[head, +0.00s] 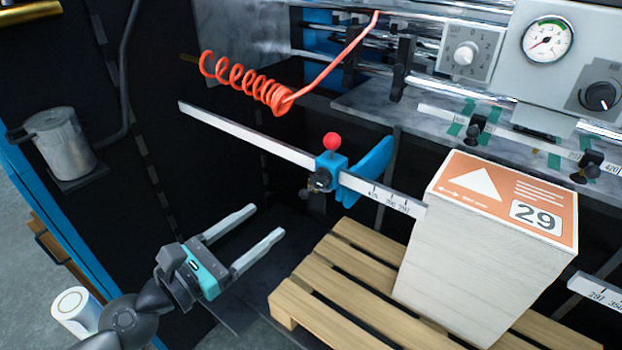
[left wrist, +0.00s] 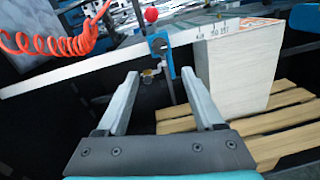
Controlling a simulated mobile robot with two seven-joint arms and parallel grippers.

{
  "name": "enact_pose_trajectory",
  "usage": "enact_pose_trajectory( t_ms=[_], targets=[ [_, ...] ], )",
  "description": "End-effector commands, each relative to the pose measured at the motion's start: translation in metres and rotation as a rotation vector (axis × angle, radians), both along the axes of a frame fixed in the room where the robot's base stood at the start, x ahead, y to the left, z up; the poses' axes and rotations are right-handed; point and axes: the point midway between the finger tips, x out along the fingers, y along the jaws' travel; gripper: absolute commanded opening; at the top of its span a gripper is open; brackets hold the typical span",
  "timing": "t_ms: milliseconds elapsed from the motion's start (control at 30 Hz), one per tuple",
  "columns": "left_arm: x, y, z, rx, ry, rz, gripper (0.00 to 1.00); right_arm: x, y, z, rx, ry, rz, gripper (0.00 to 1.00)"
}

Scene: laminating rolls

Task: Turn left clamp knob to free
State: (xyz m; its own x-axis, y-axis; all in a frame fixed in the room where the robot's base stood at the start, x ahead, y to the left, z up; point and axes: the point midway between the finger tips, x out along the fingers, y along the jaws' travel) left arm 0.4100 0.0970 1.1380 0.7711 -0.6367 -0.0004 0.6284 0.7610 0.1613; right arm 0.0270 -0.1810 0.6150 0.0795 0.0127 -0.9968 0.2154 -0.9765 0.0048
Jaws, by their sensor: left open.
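The left clamp (head: 330,165) is a blue block on a silver ruled bar (head: 250,135), with a red ball on top and a blue curved plate (head: 368,170) beside it. Its dark knob (head: 320,181) faces my left gripper. In the left wrist view the clamp (left wrist: 158,42) is above and beyond the fingers, and its knob (left wrist: 150,74) shows small between them. My left gripper (head: 258,230) is open and empty, below and left of the clamp, apart from it. My right gripper is in neither view.
A stack of paper with an orange label (head: 500,200) stands on a wooden pallet (head: 345,280) right of the gripper. A coiled red hose (head: 245,80) hangs above the bar. A gauge panel (head: 560,50) is at upper right. Dark open space surrounds the left gripper.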

Motion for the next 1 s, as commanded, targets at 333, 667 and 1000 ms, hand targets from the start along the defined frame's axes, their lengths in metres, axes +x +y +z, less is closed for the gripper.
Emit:
enact_pose_trajectory(
  t_ms=[333,667,1000],
  targets=[
    [0.045,-0.037,0.004,-0.007,0.000,0.002,0.69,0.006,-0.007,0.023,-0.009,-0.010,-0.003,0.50],
    [0.089,-0.074,0.002,-0.006,0.002,0.001,0.69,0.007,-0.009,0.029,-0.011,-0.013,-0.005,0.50],
    [0.108,-0.089,0.000,-0.004,0.003,0.002,0.69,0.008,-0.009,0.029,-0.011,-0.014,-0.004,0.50]
  ],
)
